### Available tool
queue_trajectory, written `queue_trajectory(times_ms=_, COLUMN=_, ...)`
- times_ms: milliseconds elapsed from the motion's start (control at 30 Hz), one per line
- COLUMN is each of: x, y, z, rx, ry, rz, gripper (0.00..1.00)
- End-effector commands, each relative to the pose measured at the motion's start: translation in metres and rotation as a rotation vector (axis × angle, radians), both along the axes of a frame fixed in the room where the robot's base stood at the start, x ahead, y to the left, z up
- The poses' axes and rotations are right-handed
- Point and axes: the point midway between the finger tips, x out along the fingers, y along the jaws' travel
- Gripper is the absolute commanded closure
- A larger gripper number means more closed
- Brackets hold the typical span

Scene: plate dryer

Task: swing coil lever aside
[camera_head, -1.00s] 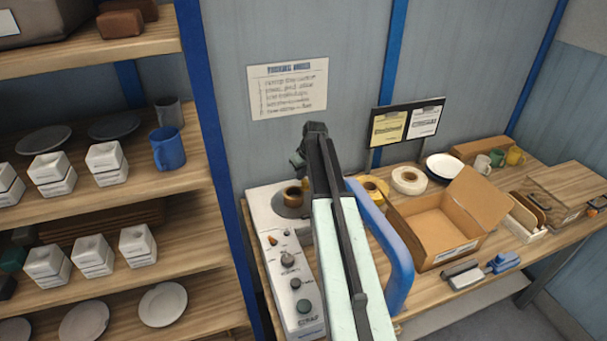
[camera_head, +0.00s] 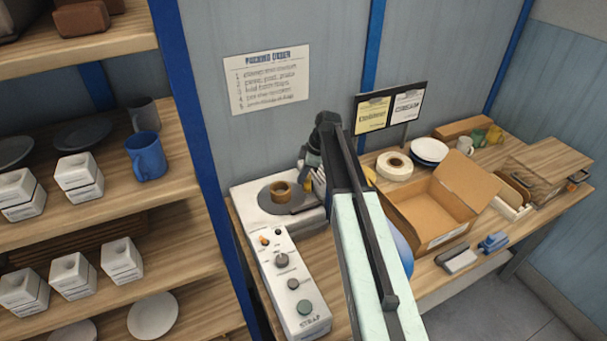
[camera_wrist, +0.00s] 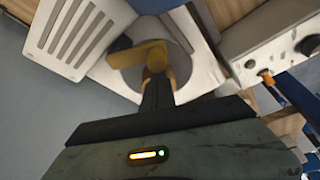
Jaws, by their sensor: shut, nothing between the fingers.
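The white strap machine (camera_head: 300,307) stands on the bench left of my arm. A dark round disc (camera_head: 270,206) with a brass-coloured coil (camera_head: 281,191) sits on its top. In the wrist view a yellow lever-like bar (camera_wrist: 137,54) lies across the pale round area. My gripper (camera_wrist: 156,78) is shut and empty, its tips at the right end of this bar; touching or just above, I cannot tell. In the head view my gripper (camera_head: 311,184) is beside the coil on its right, partly hidden by my arm.
A shelf (camera_head: 190,225) with cups, plates and white boxes stands close on the left. An open cardboard box (camera_head: 430,222) and a tape roll (camera_head: 394,166) are right of my arm. A white slotted panel (camera_wrist: 78,35) is left of the bar in the wrist view.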

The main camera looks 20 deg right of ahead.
Motion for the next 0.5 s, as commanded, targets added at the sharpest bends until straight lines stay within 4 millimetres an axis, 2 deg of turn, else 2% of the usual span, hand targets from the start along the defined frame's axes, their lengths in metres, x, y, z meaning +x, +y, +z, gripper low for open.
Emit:
queue_trajectory(times_ms=100, x=-0.003, y=0.001, z=0.0, rx=0.0, ry=0.0, rz=0.119, gripper=1.0)
queue_trajectory(times_ms=267, x=-0.009, y=-0.01, z=0.0, rx=0.0, ry=0.001, rz=0.266, gripper=1.0)
queue_trajectory(times_ms=500, x=-0.015, y=-0.021, z=0.0, rx=0.0, ry=0.0, rz=0.28, gripper=1.0)
